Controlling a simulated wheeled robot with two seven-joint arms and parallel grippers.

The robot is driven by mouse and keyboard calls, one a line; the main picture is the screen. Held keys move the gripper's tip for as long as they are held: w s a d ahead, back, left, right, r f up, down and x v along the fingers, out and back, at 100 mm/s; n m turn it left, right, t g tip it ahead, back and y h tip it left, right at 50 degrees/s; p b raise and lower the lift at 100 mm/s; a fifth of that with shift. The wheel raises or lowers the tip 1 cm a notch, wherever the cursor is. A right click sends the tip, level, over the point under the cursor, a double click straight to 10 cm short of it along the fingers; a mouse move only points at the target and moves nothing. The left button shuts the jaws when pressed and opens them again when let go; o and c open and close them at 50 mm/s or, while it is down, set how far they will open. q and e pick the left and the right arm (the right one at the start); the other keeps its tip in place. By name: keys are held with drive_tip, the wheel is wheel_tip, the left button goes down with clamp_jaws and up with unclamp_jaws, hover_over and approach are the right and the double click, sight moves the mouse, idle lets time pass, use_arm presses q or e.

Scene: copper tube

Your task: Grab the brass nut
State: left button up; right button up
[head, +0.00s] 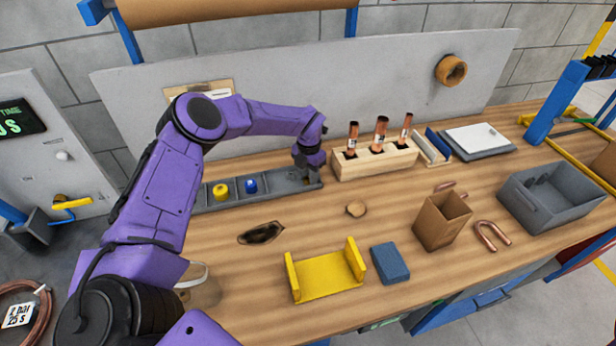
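My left gripper (309,173) points down over the right end of a long grey tray (284,184) on the workbench. Its fingertips are small and dark here, and I cannot tell whether they are open or shut. A small brownish bit shows at the fingertips, too small to name. I cannot clearly make out the brass nut; the gripper may hide it. A yellow round piece (221,191) and a blue round piece (251,186) sit in the tray, left of the gripper. My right gripper is not in view.
A wooden block (374,163) with upright copper tubes stands right of the gripper. A yellow bracket (326,275), blue block (390,263), brown box (442,221), copper U-bend (492,236) and grey bin (555,198) are nearer the front. A grey panel (270,105) stands behind.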

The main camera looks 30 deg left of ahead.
use_arm(q)
drive_tip(key=shift+s+r, duration=0.1)
drive_tip(key=shift+s, duration=0.1)
drive_tip(key=shift+s+r, duration=0.1)
drive_tip(key=shift+s, duration=0.05)
clamp_jaws()
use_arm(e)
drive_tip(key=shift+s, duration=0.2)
